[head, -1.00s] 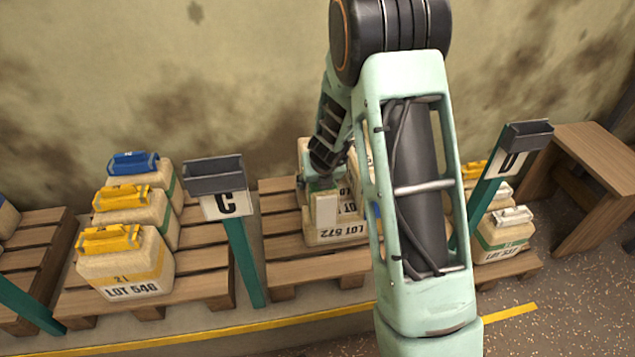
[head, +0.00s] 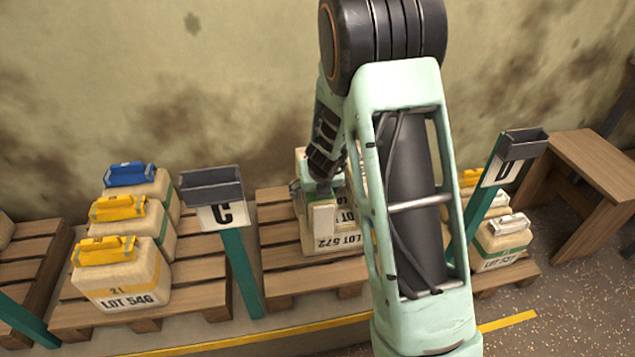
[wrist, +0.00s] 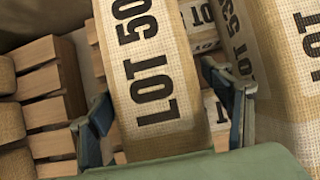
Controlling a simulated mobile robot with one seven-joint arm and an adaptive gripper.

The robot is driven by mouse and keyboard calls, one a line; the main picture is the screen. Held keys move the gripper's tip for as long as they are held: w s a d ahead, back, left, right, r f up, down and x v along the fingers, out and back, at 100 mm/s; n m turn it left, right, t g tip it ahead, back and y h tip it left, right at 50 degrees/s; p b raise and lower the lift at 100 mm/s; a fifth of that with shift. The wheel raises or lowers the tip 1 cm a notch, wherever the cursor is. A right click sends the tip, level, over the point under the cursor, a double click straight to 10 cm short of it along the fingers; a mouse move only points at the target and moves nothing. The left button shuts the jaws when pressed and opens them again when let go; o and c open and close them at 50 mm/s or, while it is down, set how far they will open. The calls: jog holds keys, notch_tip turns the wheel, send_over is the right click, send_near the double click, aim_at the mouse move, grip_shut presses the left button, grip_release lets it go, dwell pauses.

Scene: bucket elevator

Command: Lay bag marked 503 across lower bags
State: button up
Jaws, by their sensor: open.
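The bag marked LOT 50 (wrist: 152,60), its last digit not readable, fills the middle of the wrist view. My gripper (wrist: 168,105) is open, with one finger on each side of this bag; I cannot tell whether they touch it. Other lot bags, one ending in 53 or similar (wrist: 232,40), lie beside and below it. In the head view my gripper (head: 320,190) is over the middle pallet, partly hidden by my arm. A bag marked LOT 572 (head: 342,243) lies at the front of that pallet.
Sign post C (head: 222,215) stands left of the middle pallet (head: 282,235), sign post D (head: 490,185) to the right. Bags with blue and yellow tops, including LOT 546 (head: 125,285), sit on the left pallet. A wooden table (head: 580,165) stands at far right. The wall is close behind.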

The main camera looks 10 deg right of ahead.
jog(key=shift+v, duration=5.2)
jog(key=shift+w+r, duration=0.1)
jog(key=shift+r, duration=0.05)
